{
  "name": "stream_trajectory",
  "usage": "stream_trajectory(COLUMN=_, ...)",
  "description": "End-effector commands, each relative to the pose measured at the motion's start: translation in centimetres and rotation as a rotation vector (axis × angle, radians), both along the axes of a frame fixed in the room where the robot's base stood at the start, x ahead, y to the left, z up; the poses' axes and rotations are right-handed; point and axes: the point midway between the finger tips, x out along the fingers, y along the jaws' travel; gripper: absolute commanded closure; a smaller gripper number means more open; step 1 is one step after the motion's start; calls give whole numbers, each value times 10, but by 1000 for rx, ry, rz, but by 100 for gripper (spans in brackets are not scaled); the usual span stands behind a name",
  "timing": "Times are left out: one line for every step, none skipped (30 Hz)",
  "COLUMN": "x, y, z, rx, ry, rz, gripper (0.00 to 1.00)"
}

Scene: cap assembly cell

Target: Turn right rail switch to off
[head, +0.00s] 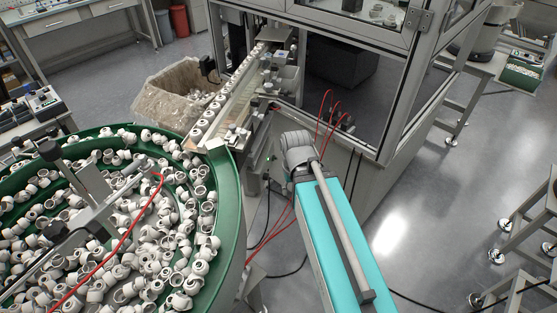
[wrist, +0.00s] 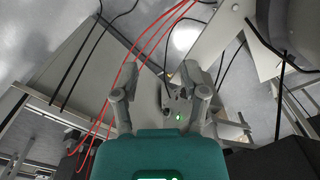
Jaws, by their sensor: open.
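In the wrist view my gripper (wrist: 158,72) is open, its two grey fingers spread apart with nothing held between them. A small grey fitting with a green light (wrist: 179,117) shows between the fingers, near the gripper's base. It may be the rail switch, but it is too small to tell its position. In the head view a small green spot (head: 270,158) shows on the dark mount below the rail, left of my wrist. The rail (head: 228,93) carries a row of white caps. My gripper is hidden behind my arm in the head view.
A green bowl feeder (head: 226,185) full of white caps fills the left. A glazed machine frame (head: 398,88) stands behind my arm. Red tubes (wrist: 130,75) and black cables hang close to my fingers. A carton (head: 178,92) stands left of the rail.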

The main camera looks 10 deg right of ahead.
Motion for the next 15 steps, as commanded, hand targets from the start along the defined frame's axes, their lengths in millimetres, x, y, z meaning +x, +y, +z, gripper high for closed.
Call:
stream_trajectory(x=0, y=0, z=0, rx=0, ry=0, rz=0, gripper=43)
stream_trajectory(x=0, y=0, z=0, rx=0, ry=0, rz=0, gripper=39)
stream_trajectory(x=0, y=0, z=0, rx=0, ry=0, rz=0, gripper=32)
stream_trajectory(x=0, y=0, z=-1, rx=1, ry=0, rz=0, gripper=26)
stream_trajectory(x=1, y=0, z=-1, rx=3, ry=0, rz=0, gripper=24)
stream_trajectory(x=1, y=0, z=-2, rx=6, ry=0, rz=1, gripper=24)
stream_trajectory(x=2, y=0, z=-4, rx=10, ry=0, rz=2, gripper=24)
stream_trajectory(x=3, y=1, z=-5, rx=16, ry=0, rz=3, gripper=24)
stream_trajectory(x=4, y=1, z=-8, rx=24, ry=0, rz=5, gripper=24)
stream_trajectory(x=6, y=1, z=-11, rx=32, ry=-1, rz=6, gripper=24)
stream_trajectory(x=7, y=2, z=-14, rx=42, ry=-1, rz=8, gripper=24)
stream_trajectory(x=10, y=1, z=-18, rx=59, ry=-2, rz=9, gripper=24)
stream_trajectory(x=12, y=-1, z=-22, rx=72, ry=-3, rz=9, gripper=24)
stream_trajectory(x=15, y=-1, z=-26, rx=88, ry=-4, rz=12, gripper=24)
stream_trajectory(x=18, y=-1, z=-31, rx=110, ry=-6, rz=15, gripper=24)
